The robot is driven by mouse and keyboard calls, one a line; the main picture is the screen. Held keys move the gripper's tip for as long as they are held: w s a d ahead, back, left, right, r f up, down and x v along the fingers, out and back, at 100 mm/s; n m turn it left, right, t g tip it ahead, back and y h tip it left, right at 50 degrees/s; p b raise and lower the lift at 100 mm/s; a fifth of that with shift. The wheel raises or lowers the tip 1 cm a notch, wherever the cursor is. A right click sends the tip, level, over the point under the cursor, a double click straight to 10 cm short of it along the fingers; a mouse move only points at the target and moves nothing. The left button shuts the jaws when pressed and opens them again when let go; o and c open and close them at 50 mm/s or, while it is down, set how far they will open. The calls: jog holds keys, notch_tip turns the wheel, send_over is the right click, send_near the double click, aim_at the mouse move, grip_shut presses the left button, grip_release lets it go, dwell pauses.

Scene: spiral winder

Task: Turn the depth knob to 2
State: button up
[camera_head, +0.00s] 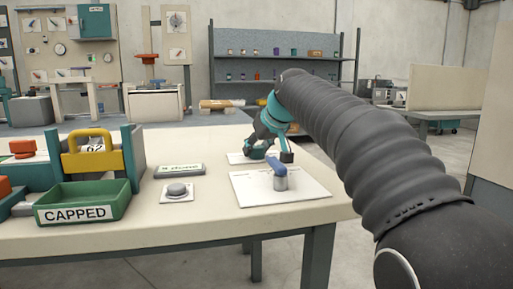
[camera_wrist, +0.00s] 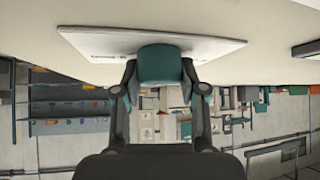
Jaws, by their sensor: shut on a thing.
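A teal knob (camera_wrist: 160,66) stands on a white plate (camera_wrist: 90,40) in the wrist view. My gripper (camera_wrist: 160,78) has one finger on each side of the knob and is shut on it. In the head view my gripper (camera_head: 268,154) reaches down over the far part of the table, at a small white plate (camera_head: 236,158) there. The knob is mostly hidden by the fingers in that view. Faint marks show along the plate's edge in the wrist view, but I cannot read them or tell the knob's setting.
A blue-handled fitting (camera_head: 280,178) stands on a larger white plate (camera_head: 305,191), just nearer than my gripper. A round grey button (camera_head: 177,189), a small display (camera_head: 180,170), a green CAPPED tray (camera_head: 84,213) and a yellow-handled unit (camera_head: 97,136) are left. Bare tabletop (camera_head: 200,225) lies in front.

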jog(key=shift+n+p, duration=0.3)
jog(key=shift+n, duration=0.1)
jog(key=n+g+y+p, duration=0.1)
jog(key=n+y+p, duration=0.1)
jog(key=shift+r+n+g, duration=0.1)
jog(key=shift+n+g, duration=0.2)
jog(key=shift+g, duration=0.1)
jog(key=n+g+p, duration=0.1)
jog(key=n+g+y+p, duration=0.1)
jog(key=n, duration=0.1)
jog(key=shift+w+r+n+y+p, duration=0.1)
jog(key=shift+n+y+p, duration=0.2)
jog(key=shift+p, duration=0.05)
jog(key=n+g+p, duration=0.3)
jog(key=p, duration=0.1)
jog(key=shift+n+y, duration=0.4)
jog(key=shift+n+g+p, duration=0.55)
jog(key=shift+n+g, duration=0.05)
jog(key=shift+f, duration=0.2)
jog(key=o, duration=1.1)
jog(key=shift+o, duration=0.2)
